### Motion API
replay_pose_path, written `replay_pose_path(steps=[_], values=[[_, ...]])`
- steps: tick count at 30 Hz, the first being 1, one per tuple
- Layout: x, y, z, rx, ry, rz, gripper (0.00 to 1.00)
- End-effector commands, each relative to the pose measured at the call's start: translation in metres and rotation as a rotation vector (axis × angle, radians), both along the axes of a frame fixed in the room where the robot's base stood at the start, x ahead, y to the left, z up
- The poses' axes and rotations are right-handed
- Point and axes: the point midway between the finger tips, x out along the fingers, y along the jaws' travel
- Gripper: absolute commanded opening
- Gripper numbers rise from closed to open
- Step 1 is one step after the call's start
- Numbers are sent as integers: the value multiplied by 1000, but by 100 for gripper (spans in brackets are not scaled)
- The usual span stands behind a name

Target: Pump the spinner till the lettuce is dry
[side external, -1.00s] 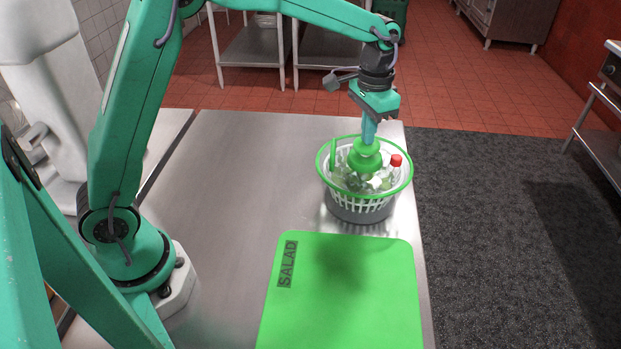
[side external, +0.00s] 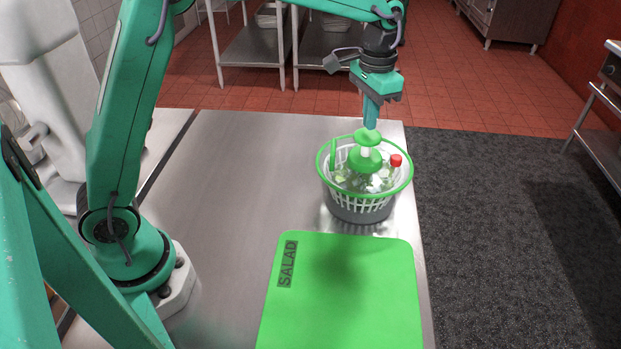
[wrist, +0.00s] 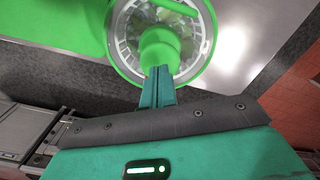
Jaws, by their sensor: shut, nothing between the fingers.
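The salad spinner (side external: 358,208) stands upright on the steel table, a white slatted basket with a green rim and a grey lower part. Its green pump knob (side external: 367,138) stands raised on a pale stem above a green dome. Lettuce (side external: 347,181) shows around the dome. My gripper (side external: 370,126) is shut and empty, pointing down, with its tips at the top of the knob; I cannot tell if they touch. In the wrist view the shut fingers (wrist: 159,72) reach over the green knob (wrist: 160,48), with the basket around it.
A green board marked SALAD (side external: 345,300) lies in front of the spinner. The table's right edge is close to the spinner. Bare steel (side external: 240,180) lies to the left.

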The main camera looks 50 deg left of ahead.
Motion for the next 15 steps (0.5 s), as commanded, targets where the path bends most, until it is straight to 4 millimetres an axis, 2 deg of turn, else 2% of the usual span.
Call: replay_pose_path(steps=[9, 15], values=[[0, 0, 0, 0, -1, 0, 0], [0, 0, -8, 0, -1, 0, 0]])
